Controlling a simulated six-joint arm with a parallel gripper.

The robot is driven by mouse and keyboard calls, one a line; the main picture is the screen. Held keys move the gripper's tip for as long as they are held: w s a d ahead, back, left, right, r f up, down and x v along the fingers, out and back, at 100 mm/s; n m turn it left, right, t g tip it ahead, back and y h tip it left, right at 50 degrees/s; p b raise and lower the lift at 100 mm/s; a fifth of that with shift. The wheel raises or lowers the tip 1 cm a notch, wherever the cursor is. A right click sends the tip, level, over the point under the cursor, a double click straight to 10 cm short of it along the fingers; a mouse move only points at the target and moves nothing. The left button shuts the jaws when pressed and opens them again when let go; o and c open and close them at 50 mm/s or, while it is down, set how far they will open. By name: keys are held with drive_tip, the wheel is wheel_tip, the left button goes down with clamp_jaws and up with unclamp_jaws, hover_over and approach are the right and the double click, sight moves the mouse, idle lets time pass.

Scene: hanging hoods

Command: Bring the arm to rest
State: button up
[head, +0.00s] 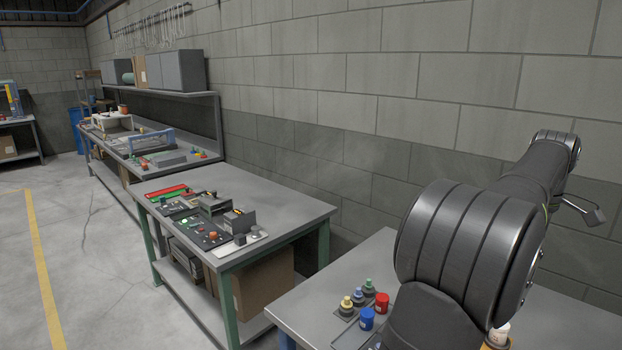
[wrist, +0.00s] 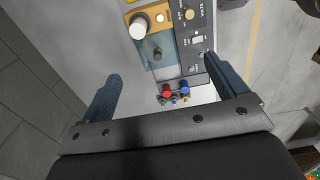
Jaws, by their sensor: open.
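My gripper (wrist: 162,67) is open in the wrist view, with its two blue-grey fingers spread wide apart. Nothing is held between them. In the head view, my dark arm fills the right side, with its thick joint over the near bench; my fingers cannot be made out clearly there. In the wrist view, an instrument panel (wrist: 198,42) with knobs and a small display lies beyond the fingertips. A red piece (wrist: 167,91) and a blue piece (wrist: 184,88) show between the fingers, apart from them.
A second bench (head: 285,207) carries control boxes (head: 207,234). A block wall (head: 330,130) runs behind; open floor (head: 100,270) lies left.

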drive_tip(key=shift+a+f, duration=0.1)
drive_tip(key=shift+f, duration=0.05)
idle(0.3)
drive_tip(key=w+a+f, duration=0.2)
drive_tip(key=a+f, duration=0.7)
drive_tip(key=f, duration=0.3)
drive_tip(key=w+a+f, duration=0.2)
drive_tip(key=a+f, duration=0.8)
drive_tip(key=f, duration=0.2)
drive_tip(key=shift+a+f, duration=0.15)
drive_tip(key=shift+f, duration=0.25)
drive_tip(key=shift+r, duration=0.15)
drive_tip(key=s+d+r, duration=0.2)
drive_tip(key=d+r, duration=0.8)
drive_tip(key=r, duration=0.2)
drive_tip(key=s+d+r, duration=0.2)
drive_tip(key=d+r, duration=0.7)
drive_tip(key=r, duration=0.4)
drive_tip(key=w+a+f, duration=0.1)
drive_tip(key=a+f, duration=0.6)
drive_tip(key=f, duration=0.5)
drive_tip(key=w+a+f, duration=0.2)
drive_tip(key=a+f, duration=0.5)
drive_tip(key=f, duration=0.5)
drive_tip(key=w+a+f, duration=0.1)
drive_tip(key=a+f, duration=0.7)
drive_tip(key=f, duration=0.4)
drive_tip(key=shift+w+a+f, duration=0.1)
drive_tip(key=shift+w+f, duration=0.05)
drive_tip(key=shift+w, duration=0.1)
